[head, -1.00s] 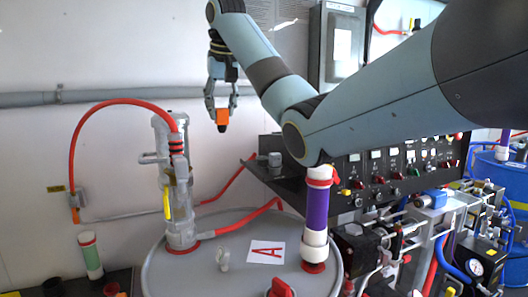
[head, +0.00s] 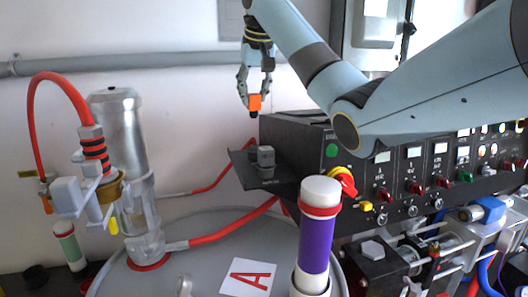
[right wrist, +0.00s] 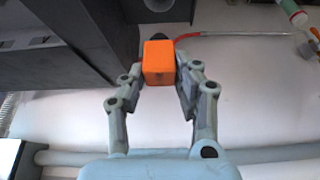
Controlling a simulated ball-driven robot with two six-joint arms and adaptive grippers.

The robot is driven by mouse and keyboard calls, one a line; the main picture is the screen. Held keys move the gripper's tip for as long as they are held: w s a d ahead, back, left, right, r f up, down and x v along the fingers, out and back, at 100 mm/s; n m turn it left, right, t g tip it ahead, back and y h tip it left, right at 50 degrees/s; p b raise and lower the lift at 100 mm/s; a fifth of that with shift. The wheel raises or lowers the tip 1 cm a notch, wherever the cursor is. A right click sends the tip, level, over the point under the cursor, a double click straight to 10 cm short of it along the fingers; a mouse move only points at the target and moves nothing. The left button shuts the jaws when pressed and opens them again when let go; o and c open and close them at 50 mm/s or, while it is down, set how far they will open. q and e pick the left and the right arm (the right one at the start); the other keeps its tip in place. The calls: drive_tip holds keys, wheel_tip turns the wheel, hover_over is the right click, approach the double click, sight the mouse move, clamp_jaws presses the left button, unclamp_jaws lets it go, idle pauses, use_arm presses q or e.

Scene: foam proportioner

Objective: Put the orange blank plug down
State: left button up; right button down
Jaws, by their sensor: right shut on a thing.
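The orange blank plug (head: 255,102) is a small orange block with a dark tip pointing down. My right gripper (head: 254,98) is shut on it and holds it in the air, above and left of the black control box in the head view. The right wrist view shows the orange plug (right wrist: 159,63) between the two fingertips (right wrist: 160,75). My left gripper is in neither view.
A small black shelf (head: 245,170) with a grey fitting (head: 266,158) juts out from the control box (head: 300,145). Below stand a drum lid (head: 215,230) marked A, a purple tube (head: 315,240) and a metal cylinder (head: 118,135) with a red hose (head: 70,88).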

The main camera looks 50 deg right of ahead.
sight(254, 102)
wheel_tip(254, 102, down, 5)
drive_tip(key=shift+s+a+r+p, duration=0.1)
drive_tip(key=shift+a+r+p, duration=0.1)
drive_tip(key=shift+p, duration=0.6)
wheel_tip(254, 102, down, 4)
drive_tip(key=shift+d+f+p, duration=0.1)
drive_tip(key=shift+f+p, duration=0.05)
drive_tip(key=shift+p, duration=0.45)
drive_tip(key=shift+f, duration=0.4)
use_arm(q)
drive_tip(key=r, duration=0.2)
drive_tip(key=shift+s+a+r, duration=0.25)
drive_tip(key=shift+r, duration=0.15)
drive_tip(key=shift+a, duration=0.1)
use_arm(e)
drive_tip(key=shift+f, duration=0.15)
drive_tip(key=shift+f, duration=0.1)
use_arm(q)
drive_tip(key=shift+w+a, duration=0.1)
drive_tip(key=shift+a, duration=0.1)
use_arm(e)
drive_tip(key=c, duration=1)
unclamp_jaws()
drive_tip(key=shift+o, duration=0.2)
